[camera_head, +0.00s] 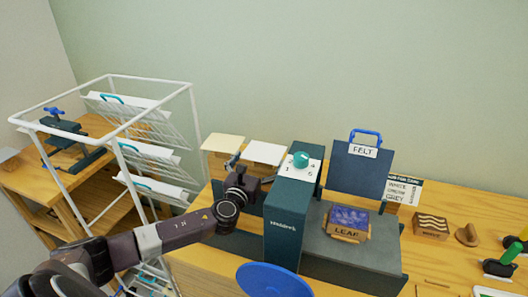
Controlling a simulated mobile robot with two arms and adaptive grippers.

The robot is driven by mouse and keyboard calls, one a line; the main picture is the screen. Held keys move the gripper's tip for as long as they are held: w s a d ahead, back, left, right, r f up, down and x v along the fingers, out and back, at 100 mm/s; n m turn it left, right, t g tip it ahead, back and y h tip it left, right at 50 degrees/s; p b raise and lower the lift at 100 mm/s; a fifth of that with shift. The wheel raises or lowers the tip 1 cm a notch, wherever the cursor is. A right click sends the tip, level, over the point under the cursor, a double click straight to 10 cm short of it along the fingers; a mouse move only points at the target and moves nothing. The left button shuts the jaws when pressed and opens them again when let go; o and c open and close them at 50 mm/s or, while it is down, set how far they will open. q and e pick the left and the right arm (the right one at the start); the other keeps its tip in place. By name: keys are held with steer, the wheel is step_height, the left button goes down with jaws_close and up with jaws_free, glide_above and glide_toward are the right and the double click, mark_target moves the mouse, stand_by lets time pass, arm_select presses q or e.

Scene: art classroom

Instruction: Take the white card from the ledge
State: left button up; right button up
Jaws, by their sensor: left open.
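A white card (264,153) lies flat on a wooden ledge at the back of the table, left of the green press. A cream card (223,143) lies beside it on the left. My left gripper (247,168) is open, just in front of the white card's left part and close to it. I cannot tell whether a finger touches the card. The ledge under the cards is partly hidden by my gripper. My right gripper is not in view.
A dark green press (283,225) with a teal knob and a blue wheel (273,282) stands close on the right. A panel marked FELT (361,168) and a LEAF block (347,222) are beyond it. A white wire drying rack (153,115) stands left.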

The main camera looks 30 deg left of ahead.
mark_target(263, 153)
arm_select(q)
steer(key=shift+x, duration=1.55)
steer(key=shift+d, duration=0.1)
steer(key=c, duration=0.6)
steer(key=shift+o, duration=0.2)
steer(key=shift+r, duration=0.1)
